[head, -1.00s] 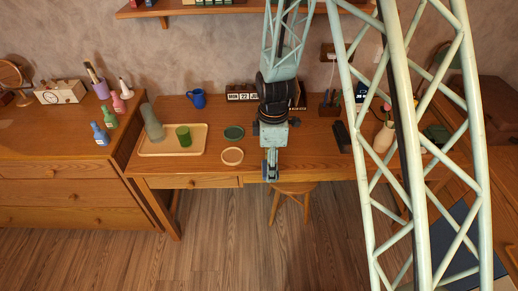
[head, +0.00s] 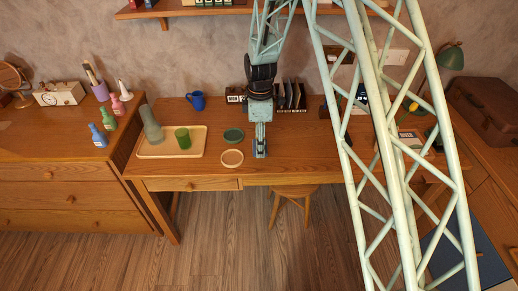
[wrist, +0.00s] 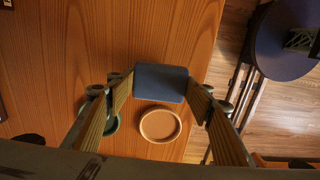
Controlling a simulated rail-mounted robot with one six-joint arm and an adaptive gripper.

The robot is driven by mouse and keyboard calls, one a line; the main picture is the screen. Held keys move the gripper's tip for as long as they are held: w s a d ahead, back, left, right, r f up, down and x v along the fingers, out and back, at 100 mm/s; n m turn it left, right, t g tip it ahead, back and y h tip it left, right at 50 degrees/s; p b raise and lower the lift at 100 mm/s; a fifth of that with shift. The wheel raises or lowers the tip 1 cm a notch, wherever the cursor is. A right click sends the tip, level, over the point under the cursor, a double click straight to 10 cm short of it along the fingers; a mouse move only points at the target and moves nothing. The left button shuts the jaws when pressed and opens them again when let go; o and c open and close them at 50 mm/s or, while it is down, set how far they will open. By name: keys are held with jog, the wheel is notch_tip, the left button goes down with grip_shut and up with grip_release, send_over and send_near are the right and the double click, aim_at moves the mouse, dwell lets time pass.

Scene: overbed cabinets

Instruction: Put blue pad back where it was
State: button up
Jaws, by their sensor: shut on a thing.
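The blue pad (wrist: 160,82) shows in the wrist view as a small dark blue-grey rectangle with rounded corners. My gripper (wrist: 162,88) is shut on it, one finger at each side. In the head view my gripper (head: 260,152) points down over the front part of the desk, right of the round tan dish (head: 232,158). The pad is too small to make out clearly there. In the wrist view the tan dish (wrist: 160,124) lies just below the pad in the picture. I cannot tell how high the pad is above the desk.
A round green dish (head: 233,135) lies behind the tan one. A tray (head: 197,146) with a green cup (head: 183,138) and a vase (head: 153,125) is to the left. A blue mug (head: 197,100) and upright dark dividers (head: 291,97) stand behind. A stool (head: 294,191) is below the desk edge.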

jog(key=shift+w, duration=0.25)
jog(key=shift+w, duration=0.1)
jog(key=shift+w+a, duration=0.1)
jog(key=shift+w, duration=0.1)
jog(key=shift+w+f+b, duration=0.1)
jog(key=shift+f+b, duration=0.5)
jog(key=shift+f, duration=1.15)
jog(key=shift+f, duration=0.2)
jog(key=o, duration=0.9)
jog(key=shift+r, duration=0.15)
jog(key=shift+r+p, duration=1.15)
jog(key=shift+r, duration=4.9)
